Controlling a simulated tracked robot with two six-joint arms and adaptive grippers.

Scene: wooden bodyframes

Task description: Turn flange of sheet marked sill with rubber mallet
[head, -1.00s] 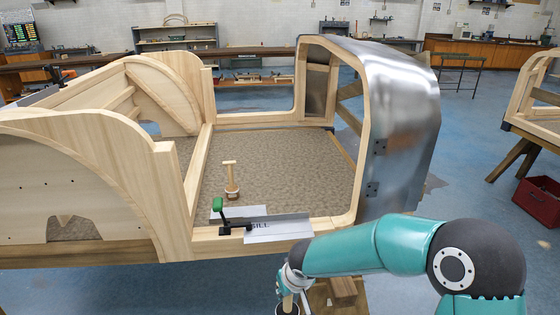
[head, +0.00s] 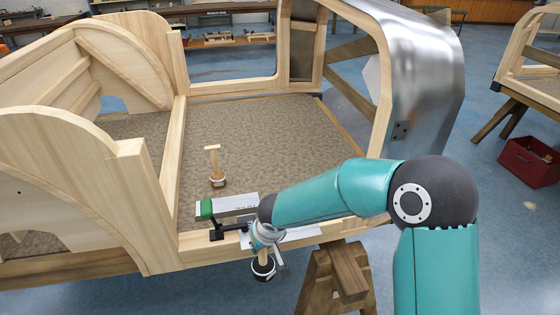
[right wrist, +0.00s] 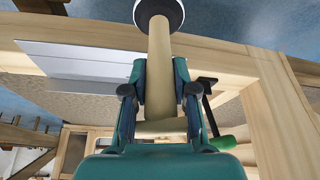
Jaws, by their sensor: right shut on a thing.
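The pale metal sheet (head: 234,203) lies along the near wooden sill (head: 200,245); my right arm covers its middle and I cannot read its mark now. It also shows in the right wrist view (right wrist: 75,62). A black clamp with a green handle (head: 206,208) sits at its left end. My right gripper (head: 264,238) is shut on the wooden handle of a mallet (right wrist: 160,60). The mallet's black-and-white head (head: 263,270) hangs low in front of the sill, apart from the sheet as far as I can see. My left gripper is not in view.
A curved metal panel (head: 425,90) rises at the right. A wooden trestle (head: 335,280) stands below the sill. A red crate (head: 530,160) is far right.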

